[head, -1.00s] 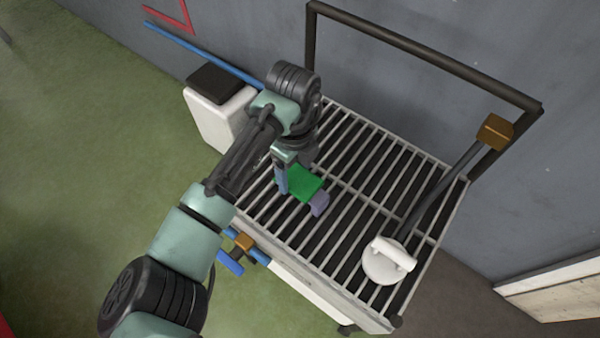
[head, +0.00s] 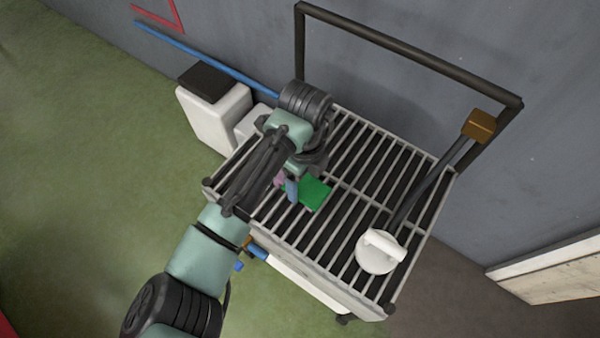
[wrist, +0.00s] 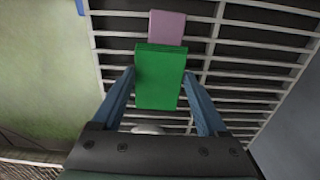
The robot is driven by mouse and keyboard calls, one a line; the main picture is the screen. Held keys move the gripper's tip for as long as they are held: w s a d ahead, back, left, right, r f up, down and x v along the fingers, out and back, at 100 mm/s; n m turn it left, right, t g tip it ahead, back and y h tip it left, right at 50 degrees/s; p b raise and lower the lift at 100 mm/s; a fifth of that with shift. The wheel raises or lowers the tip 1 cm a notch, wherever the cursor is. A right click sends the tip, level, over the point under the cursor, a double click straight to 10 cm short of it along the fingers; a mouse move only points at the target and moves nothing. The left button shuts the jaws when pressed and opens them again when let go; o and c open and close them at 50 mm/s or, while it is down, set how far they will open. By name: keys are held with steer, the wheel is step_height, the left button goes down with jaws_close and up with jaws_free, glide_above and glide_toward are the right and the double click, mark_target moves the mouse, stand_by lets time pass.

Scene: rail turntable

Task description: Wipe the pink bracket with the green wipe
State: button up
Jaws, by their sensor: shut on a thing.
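My gripper (wrist: 160,103) is shut on the green wipe (head: 313,192), which shows between the two blue fingers in the wrist view (wrist: 160,75). The wipe is held low over the slatted top of the cart. The pink bracket (wrist: 167,27) shows just beyond the wipe's far edge in the wrist view. In the head view a small pink part of the bracket (head: 280,180) shows left of the wipe, beside a blue finger. The wipe hides the rest of the bracket. I cannot tell if wipe and bracket touch.
The slatted cart top (head: 350,262) carries a white round-based handle (head: 378,252) at the right. A dark bar with a brown block (head: 479,124) rises behind it. A dark rail frame (head: 410,45) lines the back. A white bin (head: 213,112) stands at the left.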

steer(key=shift+w+a+b, duration=0.35)
steer(key=shift+w+a, duration=0.45)
steer(key=shift+a, duration=0.15)
steer(key=shift+w+a+b, duration=0.35)
steer(key=shift+w+a, duration=0.4)
steer(key=shift+a, duration=0.2)
steer(key=shift+s+d+r+p, duration=0.2)
steer(key=shift+s+d+p, duration=0.45)
steer(key=shift+d+p, duration=0.2)
steer(key=shift+s+d+f+p, duration=0.2)
steer(key=shift+s+d+p, duration=0.7)
steer(key=shift+d, duration=0.2)
steer(key=shift+w+a+f+b, duration=0.15)
steer(key=shift+w+a+b, duration=0.65)
steer(key=shift+a, duration=0.35)
steer(key=shift+w+a, duration=0.75)
steer(key=shift+a, duration=0.1)
steer(key=shift+r, duration=0.2)
step_height(320, 180, up, 8)
steer(key=p, duration=0.7)
steer(key=shift+d+f, duration=0.1)
steer(key=shift+d, duration=0.05)
